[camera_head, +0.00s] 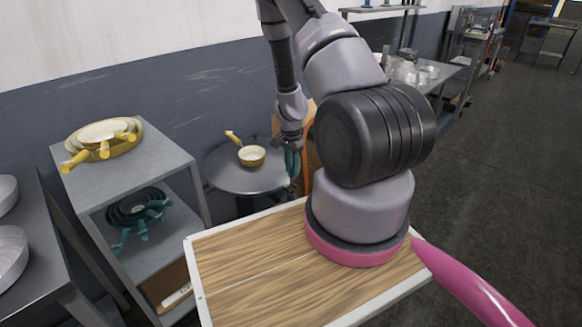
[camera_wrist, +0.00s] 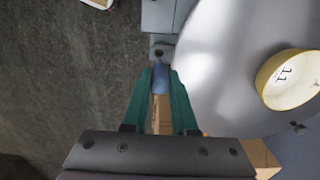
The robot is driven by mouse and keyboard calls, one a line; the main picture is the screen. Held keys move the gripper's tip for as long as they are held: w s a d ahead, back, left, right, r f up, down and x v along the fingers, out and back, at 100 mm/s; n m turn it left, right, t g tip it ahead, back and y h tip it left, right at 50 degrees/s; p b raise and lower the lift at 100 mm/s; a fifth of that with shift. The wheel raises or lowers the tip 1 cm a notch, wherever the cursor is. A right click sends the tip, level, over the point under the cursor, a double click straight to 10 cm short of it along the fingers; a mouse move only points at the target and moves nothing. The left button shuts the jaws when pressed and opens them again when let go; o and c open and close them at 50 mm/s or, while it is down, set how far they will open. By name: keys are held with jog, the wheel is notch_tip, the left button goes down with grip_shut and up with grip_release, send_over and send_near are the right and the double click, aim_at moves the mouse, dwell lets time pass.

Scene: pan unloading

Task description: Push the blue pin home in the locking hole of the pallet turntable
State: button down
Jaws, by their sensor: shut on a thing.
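The blue pin (camera_wrist: 160,80) stands out between the teal fingertips of my gripper (camera_wrist: 160,74), which is shut on it. A small grey bracket with a dark round locking hole (camera_wrist: 158,53) lies just beyond the pin tip in the wrist view. The pin appears to be outside the hole; the depth between them is hard to judge. The round grey turntable (camera_wrist: 215,85) is right of the pin. In the head view the turntable (camera_head: 225,177) stands beyond my wooden deck, and my gripper (camera_head: 291,165) is at its right edge, with the pin hidden.
A yellow pan (camera_head: 251,156) with a pale inside sits on the turntable; it also shows in the wrist view (camera_wrist: 288,78). A grey shelf (camera_head: 160,150) at left holds yellow pans and teal-handled dark pans. Open dark floor lies left in the wrist view.

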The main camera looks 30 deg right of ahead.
aim_at(291, 181)
jog(key=shift+d+f, duration=0.1)
jog(key=shift+f, duration=1.95)
jog(key=shift+f, duration=1.8)
jog(key=c, duration=0.6)
grip_release()
jog(key=shift+w, duration=0.1)
jog(key=shift+r, duration=0.15)
jog(key=shift+w+r, duration=0.1)
jog(key=shift+r, duration=0.25)
jog(key=r, duration=0.9)
jog(key=shift+s+r, duration=0.3)
jog(key=shift+r, duration=0.1)
